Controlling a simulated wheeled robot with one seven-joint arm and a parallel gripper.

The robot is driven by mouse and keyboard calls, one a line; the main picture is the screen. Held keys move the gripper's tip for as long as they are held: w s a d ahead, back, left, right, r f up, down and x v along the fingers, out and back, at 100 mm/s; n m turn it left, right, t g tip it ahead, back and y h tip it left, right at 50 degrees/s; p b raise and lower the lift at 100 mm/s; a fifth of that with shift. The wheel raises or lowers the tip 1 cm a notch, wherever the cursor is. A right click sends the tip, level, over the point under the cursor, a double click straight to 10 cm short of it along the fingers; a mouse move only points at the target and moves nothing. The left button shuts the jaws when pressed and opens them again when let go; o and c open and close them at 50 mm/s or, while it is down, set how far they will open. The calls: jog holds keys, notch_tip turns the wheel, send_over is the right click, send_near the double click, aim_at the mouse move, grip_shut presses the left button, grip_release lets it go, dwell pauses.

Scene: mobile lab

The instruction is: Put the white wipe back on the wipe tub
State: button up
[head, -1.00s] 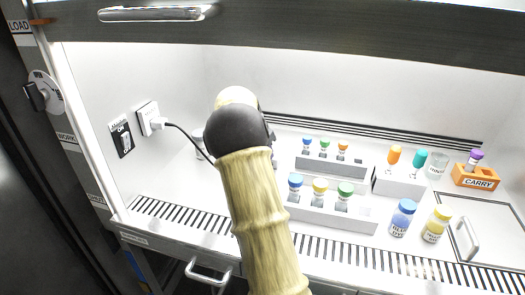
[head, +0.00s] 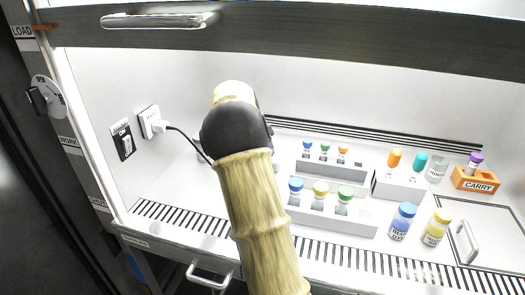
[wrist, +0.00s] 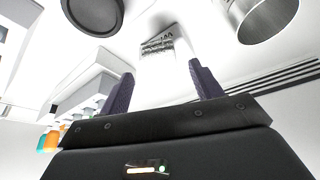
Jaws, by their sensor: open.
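My gripper (wrist: 161,70) shows in the wrist view with its two dark fingers spread apart. Nothing is clearly held between them. A white surface with small dark markings (wrist: 158,45) lies beyond the fingertips; I cannot tell whether it is part of the wipe tub. I cannot make out the white wipe or the tub for certain in either view. In the head view my own arm hides the gripper and the area behind it in the left part of the cabinet.
A dark round object (wrist: 92,12) and a metallic cylinder (wrist: 266,16) stand beyond the fingers. In the head view, racks of capped vials (head: 330,217), two bottles (head: 403,222) and an orange carry holder (head: 474,180) stand right of my arm. A cord (head: 188,138) runs behind it.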

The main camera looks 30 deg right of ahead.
jog(key=w+p+v, duration=0.1)
jog(key=v, duration=0.6)
jog(key=shift+s+r, duration=0.3)
jog(key=shift+s, duration=0.25)
